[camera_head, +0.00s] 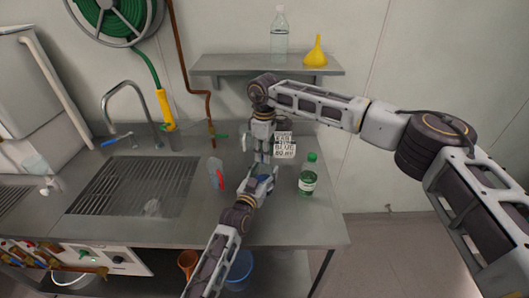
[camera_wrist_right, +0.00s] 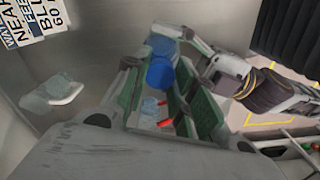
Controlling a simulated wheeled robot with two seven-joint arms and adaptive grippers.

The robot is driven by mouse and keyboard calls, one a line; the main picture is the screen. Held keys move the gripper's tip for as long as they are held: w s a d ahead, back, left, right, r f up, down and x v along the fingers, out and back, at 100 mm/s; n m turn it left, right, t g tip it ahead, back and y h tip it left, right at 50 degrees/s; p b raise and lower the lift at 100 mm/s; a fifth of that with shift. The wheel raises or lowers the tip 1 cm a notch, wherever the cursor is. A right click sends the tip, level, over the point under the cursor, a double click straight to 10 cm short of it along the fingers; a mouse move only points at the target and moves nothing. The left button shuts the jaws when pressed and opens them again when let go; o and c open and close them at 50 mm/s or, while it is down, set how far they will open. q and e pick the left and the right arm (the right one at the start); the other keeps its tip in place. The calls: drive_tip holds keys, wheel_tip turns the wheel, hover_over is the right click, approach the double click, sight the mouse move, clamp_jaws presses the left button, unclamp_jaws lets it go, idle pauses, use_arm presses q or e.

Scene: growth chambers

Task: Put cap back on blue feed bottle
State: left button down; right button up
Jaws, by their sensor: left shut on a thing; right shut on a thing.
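My right gripper (camera_head: 262,157) points down over the counter and is shut on a small blue cap (camera_wrist_right: 159,73), seen between its green finger pads in the right wrist view. My left gripper (camera_head: 264,178) is just below it, shut on a blue thing (camera_head: 262,179) that looks like the blue feed bottle, mostly hidden by the fingers. Blue also shows by the left gripper in the right wrist view (camera_wrist_right: 161,45). The two grippers are very close together. I cannot tell whether cap and bottle touch.
A green bottle (camera_head: 308,178) stands to the right and a grey bottle with red (camera_head: 216,174) to the left. A printed sign (camera_head: 284,146) stands behind. A sink grate (camera_head: 130,188) is at left. The shelf (camera_head: 265,65) holds a clear bottle (camera_head: 279,35) and yellow funnel (camera_head: 316,54).

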drive_tip(key=o, duration=0.7)
drive_tip(key=shift+c, duration=0.2)
drive_tip(key=shift+r, duration=0.1)
drive_tip(key=shift+r, duration=2.15)
drive_tip(key=shift+f, duration=0.1)
drive_tip(key=shift+c, duration=0.4)
